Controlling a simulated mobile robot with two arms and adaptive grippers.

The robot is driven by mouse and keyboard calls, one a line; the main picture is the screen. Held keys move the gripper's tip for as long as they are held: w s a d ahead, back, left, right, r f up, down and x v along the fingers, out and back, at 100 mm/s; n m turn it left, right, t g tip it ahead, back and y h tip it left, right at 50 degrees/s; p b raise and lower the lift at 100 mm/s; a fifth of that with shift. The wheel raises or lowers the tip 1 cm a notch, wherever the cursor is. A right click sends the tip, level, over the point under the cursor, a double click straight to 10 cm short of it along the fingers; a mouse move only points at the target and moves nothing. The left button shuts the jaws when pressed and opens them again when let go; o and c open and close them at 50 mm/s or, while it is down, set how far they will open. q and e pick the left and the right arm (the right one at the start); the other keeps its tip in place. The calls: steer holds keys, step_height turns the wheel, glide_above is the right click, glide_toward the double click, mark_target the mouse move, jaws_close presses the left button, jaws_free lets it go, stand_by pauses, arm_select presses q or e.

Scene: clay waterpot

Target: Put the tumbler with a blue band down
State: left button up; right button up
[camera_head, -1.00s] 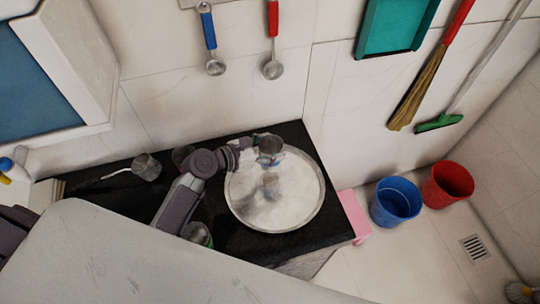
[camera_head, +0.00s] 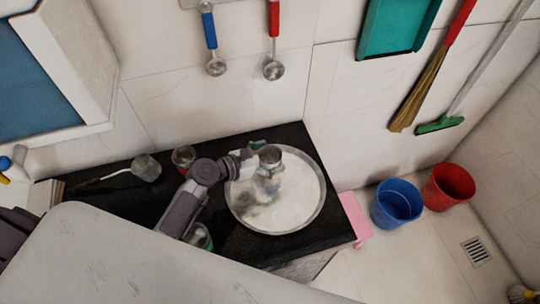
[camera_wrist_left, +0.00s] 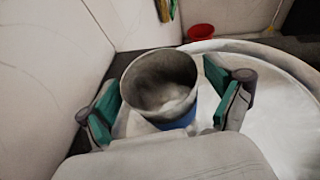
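The metal tumbler with a blue band (camera_head: 270,157) stands upright at the upper left part of the round pale tray (camera_head: 318,205). In the left wrist view the tumbler (camera_wrist_left: 160,85) shows its open mouth, with the blue band low on its side. My left gripper (camera_head: 258,158) is around it, with teal finger pads on both sides. In the left wrist view my left gripper (camera_wrist_left: 163,98) is open, with gaps between the pads and the tumbler. The tumbler's base is partly hidden. My right gripper is not in view.
A tumbler with red (camera_head: 183,157) and one with green (camera_head: 200,236) stand beside my left arm on the black counter (camera_head: 335,232). A metal cup (camera_head: 146,168) is further left. Blue (camera_head: 396,203) and red (camera_head: 447,185) buckets stand on the floor. The tray's right part is clear.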

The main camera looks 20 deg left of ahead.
arm_select(q)
steer(key=shift+r, duration=0.15)
steer(key=b+v, duration=0.1)
steer(key=v, duration=1.1)
steer(key=shift+r, duration=0.1)
